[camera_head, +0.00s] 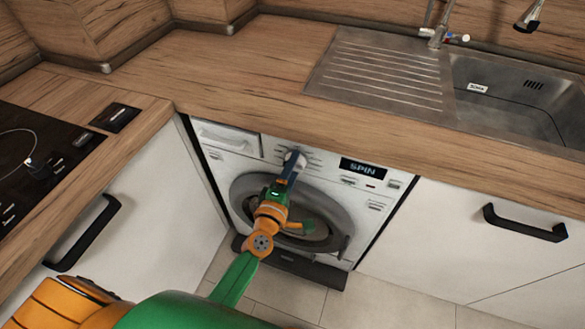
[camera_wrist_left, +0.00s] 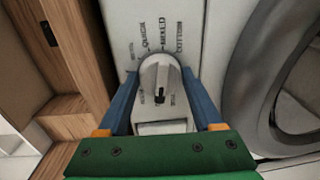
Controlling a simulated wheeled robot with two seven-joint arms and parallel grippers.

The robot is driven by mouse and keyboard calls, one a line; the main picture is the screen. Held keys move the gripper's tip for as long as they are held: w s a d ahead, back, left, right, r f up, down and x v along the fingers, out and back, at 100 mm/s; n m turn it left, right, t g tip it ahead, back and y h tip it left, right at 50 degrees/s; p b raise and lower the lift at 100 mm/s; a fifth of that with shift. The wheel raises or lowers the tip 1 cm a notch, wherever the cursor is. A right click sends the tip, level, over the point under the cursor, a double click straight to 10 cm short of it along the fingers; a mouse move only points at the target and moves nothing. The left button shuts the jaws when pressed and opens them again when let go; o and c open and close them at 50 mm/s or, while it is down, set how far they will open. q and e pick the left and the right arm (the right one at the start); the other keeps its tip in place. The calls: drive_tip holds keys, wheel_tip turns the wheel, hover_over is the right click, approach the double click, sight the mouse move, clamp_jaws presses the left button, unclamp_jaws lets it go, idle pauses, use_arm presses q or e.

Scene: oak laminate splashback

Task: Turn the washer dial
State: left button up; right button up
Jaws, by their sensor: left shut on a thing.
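The washer dial (camera_wrist_left: 160,75) is a round light-grey knob on the white control panel, with printed words such as QUICK, MIXED and COTTON around it. A dark mark shows on its lower part in the wrist view. My left gripper (camera_head: 291,164) is at the dial, its two blue fingers on either side of the knob, shut on it. In the head view the fingers partly hide the dial (camera_head: 299,160). The washer (camera_head: 232,163) is white, and its display (camera_head: 362,168) reads SPIN. My right gripper is not in view.
The washer's round door (camera_head: 245,198) is below the panel, behind my left arm. The wooden worktop (camera_head: 260,85) overhangs the panel. A hob (camera_head: 40,160) is at the left, a steel sink (camera_head: 510,90) at the right. Cabinets with black handles (camera_head: 525,222) flank the washer.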

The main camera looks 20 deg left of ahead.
use_arm(q)
drive_tip(key=o, duration=1.4)
drive_tip(key=shift+w, duration=0.1)
drive_tip(key=shift+c, duration=0.2)
drive_tip(key=s, duration=0.7)
drive_tip(key=shift+r, duration=0.25)
